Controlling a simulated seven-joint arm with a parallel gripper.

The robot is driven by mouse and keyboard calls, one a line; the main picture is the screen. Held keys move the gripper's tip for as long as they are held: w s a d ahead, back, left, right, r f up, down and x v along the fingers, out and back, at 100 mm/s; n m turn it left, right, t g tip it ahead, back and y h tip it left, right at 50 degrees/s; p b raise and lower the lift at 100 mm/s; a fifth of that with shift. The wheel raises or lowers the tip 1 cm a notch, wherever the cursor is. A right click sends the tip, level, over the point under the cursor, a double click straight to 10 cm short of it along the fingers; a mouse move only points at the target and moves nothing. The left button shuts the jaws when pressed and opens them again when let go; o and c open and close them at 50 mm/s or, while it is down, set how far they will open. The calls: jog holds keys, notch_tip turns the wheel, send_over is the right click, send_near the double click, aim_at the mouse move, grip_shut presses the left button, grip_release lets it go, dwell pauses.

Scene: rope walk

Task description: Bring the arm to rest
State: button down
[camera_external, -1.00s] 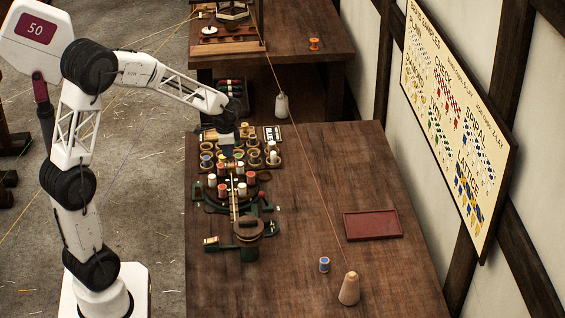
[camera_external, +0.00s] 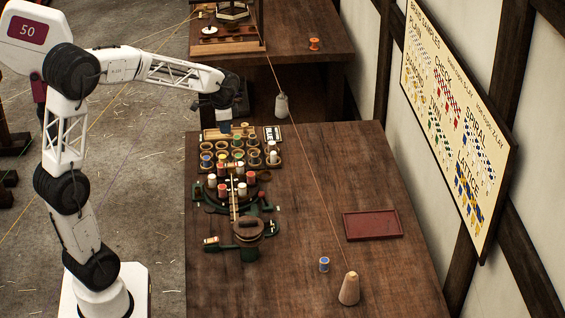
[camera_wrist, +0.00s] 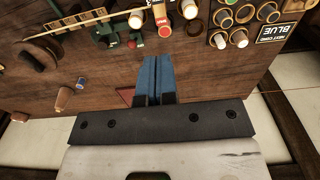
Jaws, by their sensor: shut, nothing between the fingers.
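My gripper (camera_external: 225,126) hangs from my white arm over the far end of the near table, above the rack of bobbins. In the wrist view its two blue fingers (camera_wrist: 157,78) lie side by side, closed together with nothing between them. The bobbin rack (camera_external: 205,164) holds several coloured bobbins in round cups, below and nearer than my gripper. The gripper is apart from the bobbins and the table.
The green braiding machine (camera_external: 246,253) with upright bobbins stands in front of the rack. A dark red tray (camera_external: 373,225), a blue bobbin (camera_external: 324,264) and a tan cone (camera_external: 349,289) stand to the right. A thread runs from the cone past a pale weight (camera_external: 282,107). The table's right side is mostly clear.

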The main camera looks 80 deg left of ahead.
jog(key=shift+d, duration=0.1)
jog(key=s+d+r+t, duration=0.1)
jog(key=d+r, duration=0.2)
jog(key=d, duration=0.9)
jog(key=s+d+r, duration=0.2)
jog(key=d, duration=1.1)
jog(key=s+d+f+t, duration=0.1)
jog(key=s+d, duration=1.3)
jog(key=d, duration=0.4)
jog(key=shift+s+d+f, duration=0.15)
jog(key=shift+s+f, duration=0.05)
